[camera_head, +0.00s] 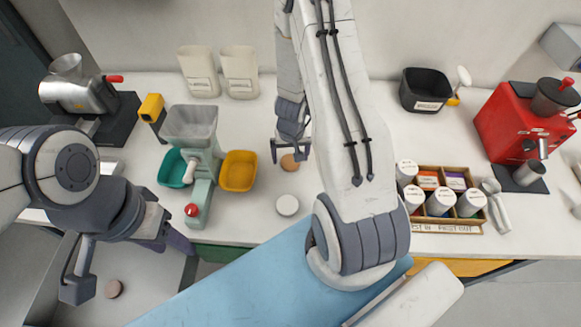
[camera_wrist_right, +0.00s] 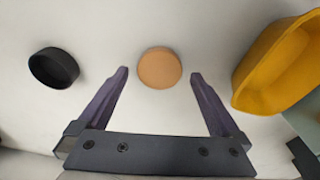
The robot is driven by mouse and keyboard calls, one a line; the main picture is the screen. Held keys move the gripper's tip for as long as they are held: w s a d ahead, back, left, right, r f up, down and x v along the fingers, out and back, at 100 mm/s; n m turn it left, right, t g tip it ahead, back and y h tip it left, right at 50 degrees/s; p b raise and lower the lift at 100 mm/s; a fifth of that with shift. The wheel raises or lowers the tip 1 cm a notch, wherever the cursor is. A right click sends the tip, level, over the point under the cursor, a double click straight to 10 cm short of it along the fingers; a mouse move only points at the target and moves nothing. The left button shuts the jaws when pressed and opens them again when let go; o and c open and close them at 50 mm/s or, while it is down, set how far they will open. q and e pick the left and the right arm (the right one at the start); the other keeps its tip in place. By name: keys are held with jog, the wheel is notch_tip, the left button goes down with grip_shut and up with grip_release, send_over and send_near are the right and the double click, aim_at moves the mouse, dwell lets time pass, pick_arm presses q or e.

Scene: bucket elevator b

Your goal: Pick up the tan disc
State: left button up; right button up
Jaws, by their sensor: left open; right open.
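The tan disc (camera_head: 290,163) lies flat on the white counter, right of the yellow bin. In the right wrist view the tan disc (camera_wrist_right: 160,68) shows between and slightly past my right gripper's fingertips (camera_wrist_right: 159,73), with gaps on both sides. My right gripper (camera_head: 289,150) is open and empty, pointing down at the disc. How high its tips are above the counter is hard to tell. My left gripper (camera_head: 125,266) is open at the lower left, far from that disc. Another brownish disc (camera_head: 114,289) lies on a lower grey surface near it.
The yellow bin (camera_head: 239,171) and green grinder (camera_head: 203,160) stand left of the disc. A white round piece (camera_head: 287,205) lies in front of it. A black round cup (camera_wrist_right: 54,68) is beside it in the wrist view. A wooden jar rack (camera_head: 440,200) stands right.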

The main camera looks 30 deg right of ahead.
notch_tip(320, 180, down, 2)
jog(key=shift+w+b, duration=0.1)
jog(key=shift+b, duration=0.25)
jog(key=shift+r, duration=0.1)
jog(key=c, duration=1.3)
jog(key=shift+r, duration=0.2)
